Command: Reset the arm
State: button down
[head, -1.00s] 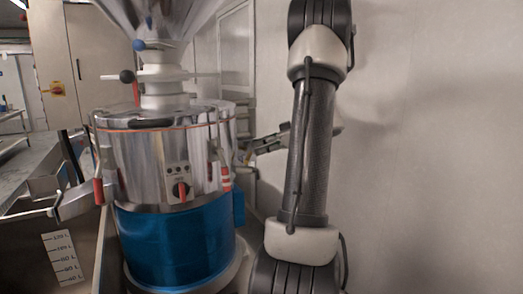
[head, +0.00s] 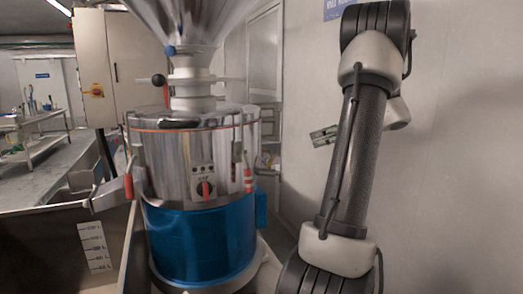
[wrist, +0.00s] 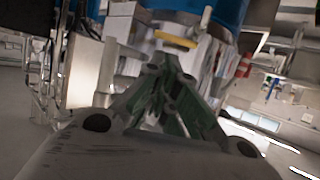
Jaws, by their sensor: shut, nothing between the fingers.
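My arm rises at the right of the head view. In the wrist view the fingers of my gripper (wrist: 172,66) come together, shut and empty. The steel bean grinder (head: 195,150) stands left of my arm in the head view, with a funnel hopper (head: 188,20) on top and a blue band (head: 205,240) round its lower part. A small control panel with a red knob (head: 205,189) is on its front.
A metal bin (head: 65,235) with a litre scale stands close at the grinder's left. A steel table (head: 65,170) and a grey cabinet (head: 135,60) are behind. The pale wall (head: 470,180) lies right of my arm. The wrist view is tilted and blurred.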

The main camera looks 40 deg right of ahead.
jog(key=s+f+m+g+h, duration=0.2)
jog(key=s+f+m, duration=0.3)
jog(key=f+m, duration=0.4)
jog(key=s+a+m+g+h, duration=0.1)
jog(key=s+a+m+g, duration=0.3)
jog(key=a+m, duration=0.15)
jog(key=s+a+r+n+h, duration=0.2)
jog(key=a+n, duration=0.1)
jog(key=a, duration=0.8)
jog(key=s+a+r+n+h, duration=0.1)
jog(key=s+a+n+h, duration=0.2)
jog(key=a, duration=0.9)
jog(key=shift+a+r+n, duration=0.15)
jog(key=shift+r+n, duration=0.25)
jog(key=shift+n, duration=0.15)
jog(key=shift+g, duration=0.3)
